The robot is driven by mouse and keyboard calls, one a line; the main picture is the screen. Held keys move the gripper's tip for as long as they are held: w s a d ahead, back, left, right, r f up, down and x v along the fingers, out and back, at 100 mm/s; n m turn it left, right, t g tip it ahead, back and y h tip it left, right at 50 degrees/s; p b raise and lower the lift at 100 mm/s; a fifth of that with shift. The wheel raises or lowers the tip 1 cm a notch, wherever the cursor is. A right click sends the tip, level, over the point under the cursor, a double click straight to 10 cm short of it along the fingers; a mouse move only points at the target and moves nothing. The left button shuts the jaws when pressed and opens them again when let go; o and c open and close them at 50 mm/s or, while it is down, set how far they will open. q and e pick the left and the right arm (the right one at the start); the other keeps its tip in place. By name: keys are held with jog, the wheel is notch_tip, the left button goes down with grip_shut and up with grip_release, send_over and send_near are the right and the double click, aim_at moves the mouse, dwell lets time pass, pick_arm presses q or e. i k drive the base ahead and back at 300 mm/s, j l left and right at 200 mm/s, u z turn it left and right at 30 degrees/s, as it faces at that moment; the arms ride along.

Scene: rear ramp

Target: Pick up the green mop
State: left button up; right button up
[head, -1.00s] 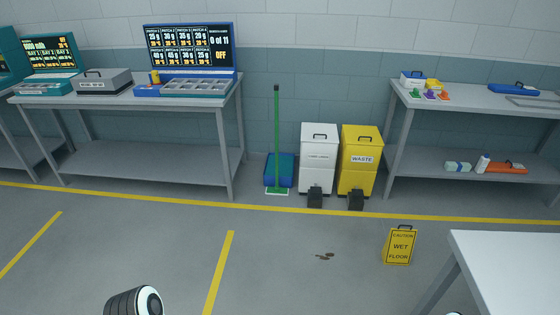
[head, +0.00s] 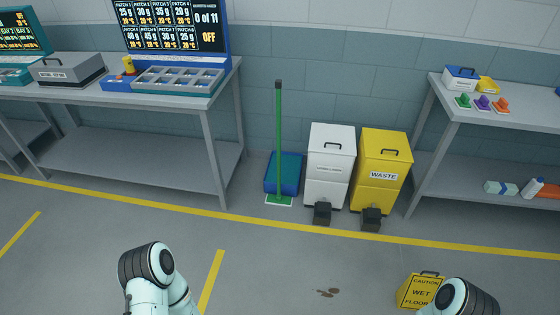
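The green mop (head: 278,145) stands upright against the wall, between the left workbench and the white bin. It has a thin green handle with a dark top end. Parts of both my arms show at the bottom edge of the head view, well short of the mop. Neither gripper is in the picture.
A blue container (head: 289,173), a white bin (head: 328,165) and a yellow waste bin (head: 381,170) stand beside the mop. Workbenches flank them. A brown spill (head: 328,293) and a yellow wet floor sign (head: 418,290) are on the floor ahead. Floor before the mop is clear.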

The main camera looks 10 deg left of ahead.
aim_at(278, 200)
jog(key=i+l+u, duration=0.45)
jog(key=i+l, duration=0.25)
jog(key=i, duration=0.15)
jog(key=i+z, duration=0.25)
jog(key=i, duration=0.2)
jog(key=i+j+z, duration=0.15)
jog(key=i+z, duration=0.15)
jog(key=i, duration=0.15)
jog(key=i+j+z, duration=0.25)
jog(key=i, duration=0.2)
jog(key=i+j+z, duration=0.3)
jog(key=i, duration=0.1)
